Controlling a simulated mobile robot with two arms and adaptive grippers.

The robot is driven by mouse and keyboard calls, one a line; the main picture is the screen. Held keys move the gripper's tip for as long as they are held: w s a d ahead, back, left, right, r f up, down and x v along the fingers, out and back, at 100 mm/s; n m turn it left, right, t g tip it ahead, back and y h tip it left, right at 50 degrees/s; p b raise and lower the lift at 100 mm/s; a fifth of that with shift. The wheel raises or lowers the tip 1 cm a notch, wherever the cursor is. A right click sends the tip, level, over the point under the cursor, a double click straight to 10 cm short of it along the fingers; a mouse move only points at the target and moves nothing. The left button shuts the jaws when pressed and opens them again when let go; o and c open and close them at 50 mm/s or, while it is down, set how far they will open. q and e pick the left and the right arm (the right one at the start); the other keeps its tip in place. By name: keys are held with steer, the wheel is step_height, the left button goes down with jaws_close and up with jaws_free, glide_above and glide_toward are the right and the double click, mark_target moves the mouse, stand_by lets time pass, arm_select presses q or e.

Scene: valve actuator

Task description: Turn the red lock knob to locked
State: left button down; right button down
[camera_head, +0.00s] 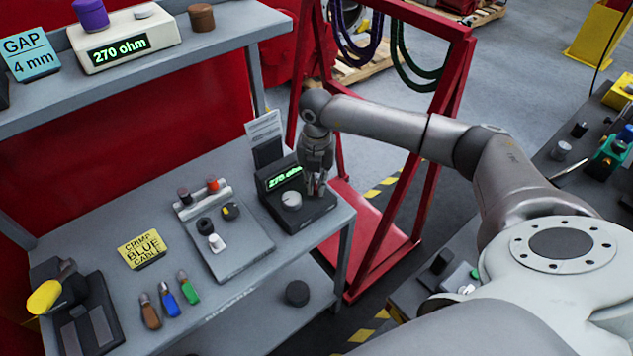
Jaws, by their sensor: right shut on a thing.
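The black device (297,216) with a green "270 ohm" display stands at the right end of the grey workbench. A pale round dial (291,200) is on its front. My right gripper (317,190) points down over the right part of this device, just right of the dial. It is shut on a small red knob there, which the fingers mostly hide; which way the knob points cannot be told. My left gripper is not in view.
A grey panel (243,247) with several small knobs lies left of the device. A yellow "crimp blue cable" sign (141,250) and several coloured-handled tools (168,299) are further left. A red frame (447,85) with hanging cables stands behind my right arm.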

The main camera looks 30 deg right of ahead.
mark_target(316, 185)
steer(key=m, duration=0.4)
steer(key=shift+m, duration=2.3)
steer(key=c, duration=1.5)
jaws_free()
step_height(316, 185, up, 12)
